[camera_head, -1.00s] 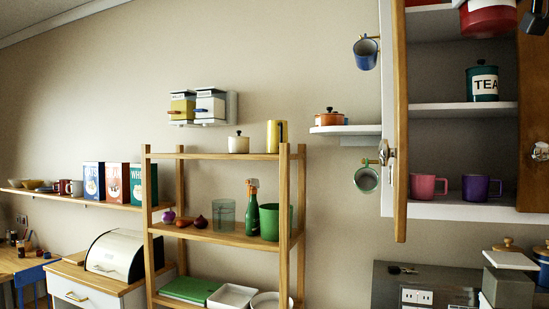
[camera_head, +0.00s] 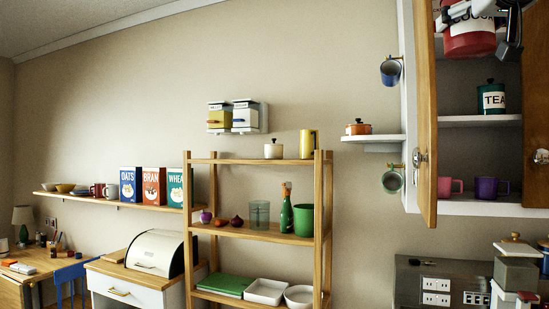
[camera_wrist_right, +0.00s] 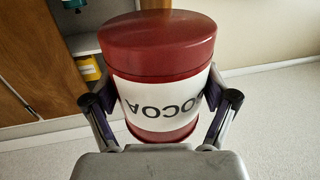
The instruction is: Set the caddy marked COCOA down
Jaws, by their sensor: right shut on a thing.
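The red caddy with a white COCOA label (camera_head: 468,44) is at the top right of the head view, in front of the open cupboard and partly cut off by the frame. It also fills the middle of the right wrist view (camera_wrist_right: 158,48), where its label appears upside down. My right gripper (camera_wrist_right: 160,102) is shut on it, one finger on each side. In the head view, part of the right gripper (camera_head: 480,20) shows at the top edge. The caddy is held off any surface, with pale floor behind it in the wrist view. My left gripper is out of view.
The cupboard's open door (camera_head: 426,120) stands left of its shelves. A green TEA caddy (camera_head: 491,98) stands on the middle shelf (camera_head: 470,119), with pink (camera_head: 445,186) and purple (camera_head: 487,187) mugs below. A wooden rack (camera_head: 262,161) stands in the middle.

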